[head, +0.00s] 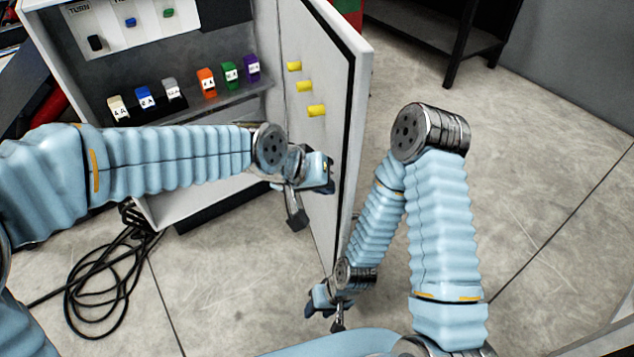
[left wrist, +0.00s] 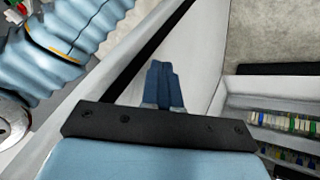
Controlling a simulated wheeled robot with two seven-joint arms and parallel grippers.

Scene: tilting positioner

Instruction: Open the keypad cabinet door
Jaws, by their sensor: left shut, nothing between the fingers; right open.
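The keypad cabinet (head: 185,55) stands at the upper left of the head view. Its door (head: 320,95) is swung wide open, and its inner face with several yellow pegs (head: 305,87) shows. My left gripper (head: 328,172) is shut and empty, close to the inner face of the door; I cannot tell whether it touches. The left wrist view shows its closed fingers (left wrist: 163,85) in front of a pale panel. My right gripper (head: 325,318) is open and low, near the bottom of the door. The keypad does not show.
Inside the cabinet several coloured labelled blocks (head: 206,83) stand on a shelf below a white panel (head: 130,20) with knobs. A coiled black cable (head: 100,280) lies on the floor at left. A dark metal rack (head: 450,35) stands at the back. The floor at right is clear.

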